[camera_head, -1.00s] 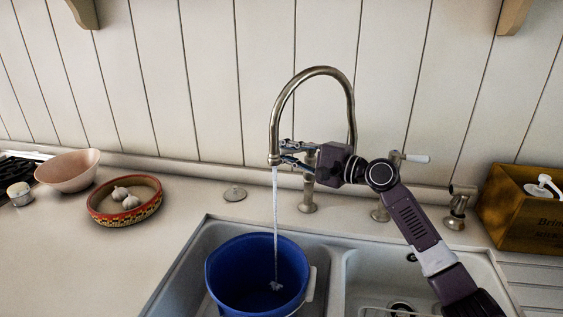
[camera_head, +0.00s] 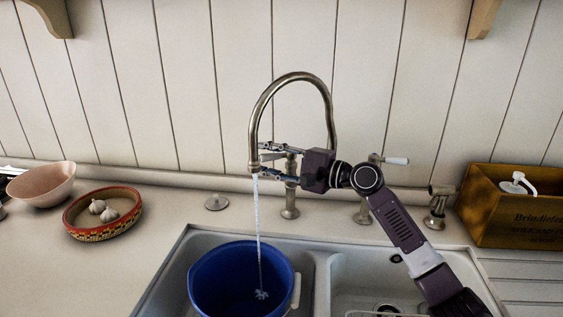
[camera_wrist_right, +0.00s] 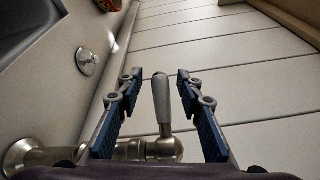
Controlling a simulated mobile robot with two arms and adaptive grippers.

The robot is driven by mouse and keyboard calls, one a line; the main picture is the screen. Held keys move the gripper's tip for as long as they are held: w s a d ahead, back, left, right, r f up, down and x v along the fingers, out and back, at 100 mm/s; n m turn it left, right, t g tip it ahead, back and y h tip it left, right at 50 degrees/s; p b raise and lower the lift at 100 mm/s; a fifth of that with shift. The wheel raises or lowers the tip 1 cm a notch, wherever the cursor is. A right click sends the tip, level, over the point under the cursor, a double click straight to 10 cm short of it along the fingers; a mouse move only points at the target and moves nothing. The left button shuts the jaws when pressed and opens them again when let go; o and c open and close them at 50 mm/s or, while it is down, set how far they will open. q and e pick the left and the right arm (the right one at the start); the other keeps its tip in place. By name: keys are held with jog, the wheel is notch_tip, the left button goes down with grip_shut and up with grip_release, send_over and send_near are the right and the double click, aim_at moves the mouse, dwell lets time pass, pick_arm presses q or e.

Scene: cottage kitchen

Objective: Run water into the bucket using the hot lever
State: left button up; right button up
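The tall curved tap (camera_head: 293,78) stands behind the sink. A thin stream of water (camera_head: 259,235) falls from its spout into the blue bucket (camera_head: 205,275), which stands in the left basin. My right gripper (camera_head: 270,164) is at the tap's left side, close behind the spout in the head view. In the right wrist view its two fingers are open. The hot lever (camera_wrist_right: 161,100), with a pale grip on a metal stem, stands between them with gaps on both sides. My left gripper is not in view.
The other tap lever (camera_head: 397,161) has a white grip and is right of my gripper. A sprayer (camera_head: 437,205) and a wooden box (camera_head: 515,220) stand farther right. A garlic bowl (camera_head: 85,233) and a pink bowl (camera_head: 42,184) are left. The right basin (camera_head: 370,275) is beside the bucket.

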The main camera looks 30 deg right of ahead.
jog(key=v, duration=1.1)
jog(key=shift+s+d, duration=0.1)
